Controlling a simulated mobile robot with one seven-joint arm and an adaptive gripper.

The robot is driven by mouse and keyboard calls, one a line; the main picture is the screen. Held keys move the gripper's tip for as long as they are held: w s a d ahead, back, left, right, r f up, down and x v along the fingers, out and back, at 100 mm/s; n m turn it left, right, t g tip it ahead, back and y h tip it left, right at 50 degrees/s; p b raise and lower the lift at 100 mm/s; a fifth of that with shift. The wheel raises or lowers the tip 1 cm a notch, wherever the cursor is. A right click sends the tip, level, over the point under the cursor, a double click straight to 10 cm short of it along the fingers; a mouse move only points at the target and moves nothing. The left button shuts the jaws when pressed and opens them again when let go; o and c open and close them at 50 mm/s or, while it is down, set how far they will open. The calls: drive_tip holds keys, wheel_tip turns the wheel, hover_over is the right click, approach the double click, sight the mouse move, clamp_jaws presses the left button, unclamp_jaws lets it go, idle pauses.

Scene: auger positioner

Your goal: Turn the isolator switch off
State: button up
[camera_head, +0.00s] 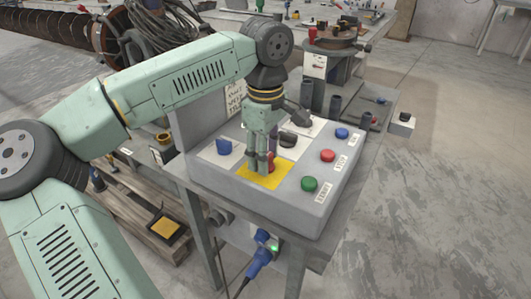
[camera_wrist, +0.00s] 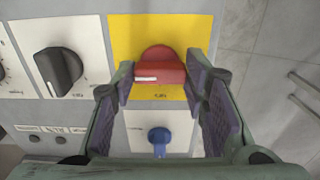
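The isolator switch is a red rotary knob (camera_wrist: 160,72) on a yellow plate (camera_wrist: 198,25). In the wrist view its grip bar lies across the picture, with a white mark at the bar's left end. The plate's lettering is too small to read surely. My gripper (camera_wrist: 160,76) is open, with one finger on each side of the knob; I cannot tell whether either pad touches it. In the head view my gripper (camera_head: 261,162) points down over the yellow plate (camera_head: 258,179), and its fingers hide most of the red knob (camera_head: 271,160).
The grey control box (camera_head: 250,201) also carries a blue knob (camera_head: 224,147), a black knob (camera_head: 288,139) and green (camera_head: 309,184), red (camera_head: 328,155) and blue (camera_head: 342,133) buttons. Open floor lies right of the bench.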

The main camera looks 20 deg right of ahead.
drive_tip(key=c, duration=0.6)
drive_tip(key=n+b, duration=0.1)
drive_tip(key=n, duration=0.1)
drive_tip(key=shift+n, duration=0.4)
drive_tip(key=n+b, duration=0.1)
drive_tip(key=n, duration=0.3)
drive_tip(key=shift+b, duration=0.35)
drive_tip(key=n+b, duration=0.1)
drive_tip(key=n, duration=0.4)
drive_tip(key=shift+n, duration=0.4)
drive_tip(key=n+b, duration=0.1)
drive_tip(key=n, duration=0.4)
drive_tip(key=shift+n, duration=0.3)
